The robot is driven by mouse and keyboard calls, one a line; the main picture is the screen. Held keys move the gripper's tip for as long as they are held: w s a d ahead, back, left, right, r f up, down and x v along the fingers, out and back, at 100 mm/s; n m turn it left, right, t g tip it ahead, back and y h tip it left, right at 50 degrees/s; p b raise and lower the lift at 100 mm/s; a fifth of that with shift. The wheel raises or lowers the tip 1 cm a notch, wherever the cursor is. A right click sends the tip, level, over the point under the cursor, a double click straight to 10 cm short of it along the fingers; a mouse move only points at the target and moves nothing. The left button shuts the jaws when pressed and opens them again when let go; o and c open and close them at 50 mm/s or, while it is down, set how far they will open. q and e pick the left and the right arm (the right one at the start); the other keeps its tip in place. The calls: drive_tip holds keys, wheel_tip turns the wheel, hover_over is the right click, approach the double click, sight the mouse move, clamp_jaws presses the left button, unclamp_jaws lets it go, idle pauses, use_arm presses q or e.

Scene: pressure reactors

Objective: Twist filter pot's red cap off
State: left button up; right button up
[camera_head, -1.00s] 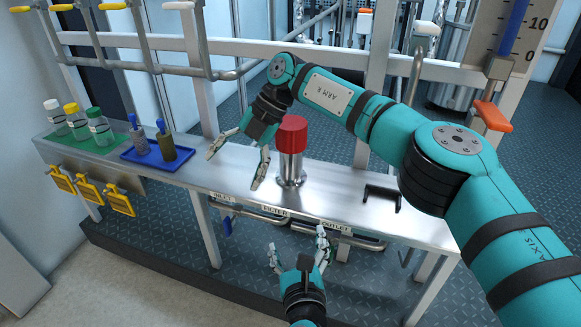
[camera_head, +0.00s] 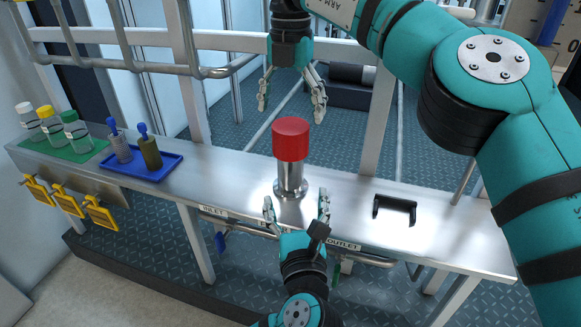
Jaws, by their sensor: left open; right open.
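The filter pot (camera_head: 290,181) stands upright on the metal bench, a silver cylinder on a round foot. Its red cap (camera_head: 291,140) sits on top. My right gripper (camera_head: 292,103) is open, fingers pointing down, above and just behind the cap in the picture, apart from it as far as I can see. My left gripper (camera_head: 297,201) is open in front of the pot, its fingers reaching up on either side of the pot's foot. I cannot tell whether they touch it.
On the bench (camera_head: 350,190) a blue tray (camera_head: 155,172) holds two brushes or filters, and a green mat (camera_head: 75,148) holds bottles with white, yellow and green caps. A black bracket (camera_head: 394,208) stands right of the pot. Yellow tags (camera_head: 70,200) hang at the front left.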

sight(292, 174)
use_arm(q)
drive_tip(key=w, duration=0.8)
drive_tip(key=w+a, duration=0.1)
drive_tip(key=w, duration=0.2)
drive_tip(key=shift+w, duration=0.4)
clamp_jaws()
